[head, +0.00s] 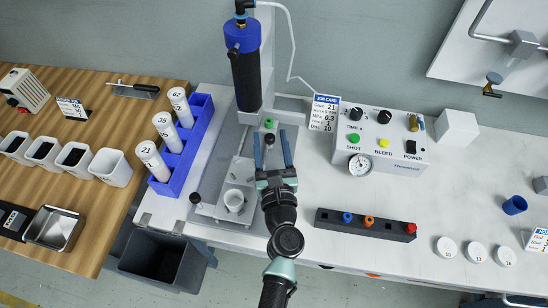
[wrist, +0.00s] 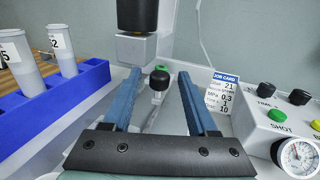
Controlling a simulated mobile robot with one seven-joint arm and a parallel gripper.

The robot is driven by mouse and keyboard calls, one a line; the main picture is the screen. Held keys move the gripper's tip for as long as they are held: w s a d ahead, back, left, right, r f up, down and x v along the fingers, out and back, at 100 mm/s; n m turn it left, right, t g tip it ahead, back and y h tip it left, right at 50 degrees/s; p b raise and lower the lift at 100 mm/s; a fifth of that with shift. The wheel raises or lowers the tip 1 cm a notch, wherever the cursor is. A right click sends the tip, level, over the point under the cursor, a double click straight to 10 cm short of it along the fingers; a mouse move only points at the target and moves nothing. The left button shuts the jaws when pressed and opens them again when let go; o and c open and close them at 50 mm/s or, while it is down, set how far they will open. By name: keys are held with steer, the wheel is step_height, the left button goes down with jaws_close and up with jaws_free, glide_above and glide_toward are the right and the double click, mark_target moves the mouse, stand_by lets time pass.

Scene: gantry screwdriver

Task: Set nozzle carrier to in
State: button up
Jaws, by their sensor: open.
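The dispenser is a tall black cylinder (head: 246,80) with a blue cap, upright on a grey column. Below it is a light metal base with sliding parts. A black ball knob (wrist: 160,80) on a short metal post stands between my fingers in the wrist view; it also shows in the head view (head: 269,139). I cannot tell for sure whether it belongs to the nozzle carrier. A green part (wrist: 161,67) sits just behind it. My gripper (head: 271,133) is open, with its blue fingers on either side of the knob, apparently not touching it.
A second black knob (head: 195,198) and a white cup (head: 234,201) are on the base's near left. A blue rack (head: 185,150) of tubes stands left, the control box (head: 380,140) right. A dark nozzle block (head: 366,225) lies front right.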

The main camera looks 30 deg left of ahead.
steer(key=v, duration=1.2)
steer(key=shift+d, duration=0.1)
steer(key=shift+c, duration=0.2)
steer(key=shift+b, duration=0.3)
steer(key=shift+c, duration=1.2)
steer(key=shift+w+d+n, duration=0.15)
steer(key=shift+w+n, duration=0.2)
steer(key=shift+n, duration=0.35)
steer(key=shift+c, duration=1.3)
steer(key=w+n, duration=0.1)
steer(key=n, duration=0.2)
steer(key=w+d+n+y+b, duration=0.1)
steer(key=n, duration=0.1)
steer(key=w+d+n+g+y+b, duration=0.1)
steer(key=n, duration=0.2)
steer(key=shift+w+d+r+n, duration=0.15)
steer(key=shift+d+n, duration=0.1)
steer(key=shift+n, duration=0.05)
jaws_close()
steer(key=w+d+n+g+y+b, duration=0.1)
steer(key=w+d+n+g+b, duration=0.2)
steer(key=n, duration=0.8)
steer(key=w+a+t+p, duration=0.1)
steer(key=w+a+p, duration=0.1)
steer(key=a, duration=0.7)
steer(key=shift+w+p, duration=0.3)
steer(key=shift+w, duration=0.5)
